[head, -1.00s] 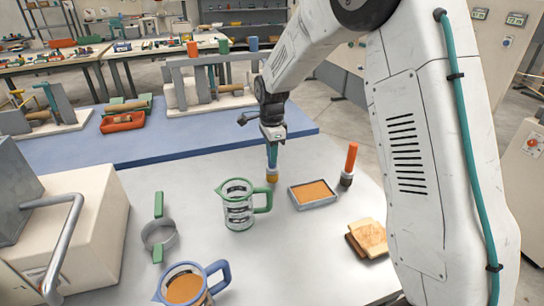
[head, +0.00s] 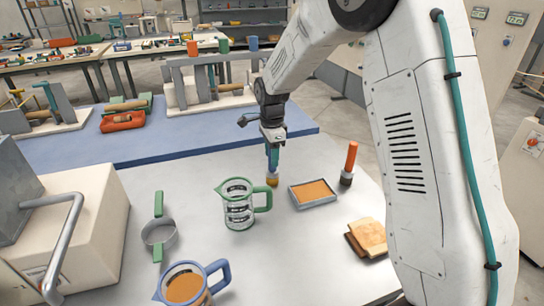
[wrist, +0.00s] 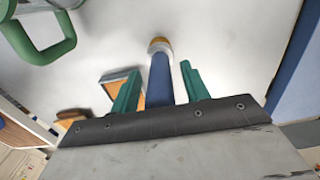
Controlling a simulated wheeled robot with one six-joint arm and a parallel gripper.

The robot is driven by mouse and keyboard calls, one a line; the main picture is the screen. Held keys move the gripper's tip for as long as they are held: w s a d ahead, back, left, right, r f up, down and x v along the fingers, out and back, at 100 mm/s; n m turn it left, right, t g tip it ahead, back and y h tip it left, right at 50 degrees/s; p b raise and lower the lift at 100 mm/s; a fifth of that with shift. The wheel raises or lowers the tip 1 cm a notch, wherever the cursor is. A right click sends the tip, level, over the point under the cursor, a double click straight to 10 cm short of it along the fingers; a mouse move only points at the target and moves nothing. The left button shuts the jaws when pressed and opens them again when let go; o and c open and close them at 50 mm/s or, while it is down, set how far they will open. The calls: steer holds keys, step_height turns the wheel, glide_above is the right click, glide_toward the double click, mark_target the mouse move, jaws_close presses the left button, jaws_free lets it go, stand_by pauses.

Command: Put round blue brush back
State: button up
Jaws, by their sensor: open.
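The round blue brush (head: 272,179) stands upright on the pale table, its tan bristle end down, just right of and behind the green-handled jug. In the wrist view its blue handle (wrist: 160,82) runs between my gripper's two teal fingers, with the tan end (wrist: 159,45) beyond the fingertips. My gripper (head: 273,158) points down over the brush. In the wrist view my gripper (wrist: 158,80) is open, with a gap between the handle and the right finger; the left finger is close to the handle. The top of the handle is hidden by the gripper.
The green-handled jug (head: 238,212) stands left of the brush. A shallow tray with orange content (head: 314,193) and an orange-handled brush (head: 350,163) stand to the right. Brown slabs (head: 368,236), a blue-handled jug (head: 187,287) and a green-handled ring (head: 158,234) are nearer. A blue strip (head: 180,146) lies behind.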

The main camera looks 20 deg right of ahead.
step_height(320, 180, up, 11)
steer(key=shift+f, duration=0.15)
steer(key=shift+s+r, duration=0.1)
steer(key=shift+r, duration=0.3)
steer(key=s+d+r+n, duration=0.1)
steer(key=s+r+n, duration=0.35)
steer(key=s, duration=0.55)
steer(key=s+d+r+n, duration=0.1)
steer(key=s+r+n, duration=0.35)
steer(key=s, duration=0.55)
steer(key=s+d+f+n+t, duration=0.1)
steer(key=s+f+n, duration=0.2)
steer(key=s+n, duration=0.6)
steer(key=s, duration=1.1)
steer(key=shift+d, duration=0.15)
steer(key=shift+w, duration=0.1)
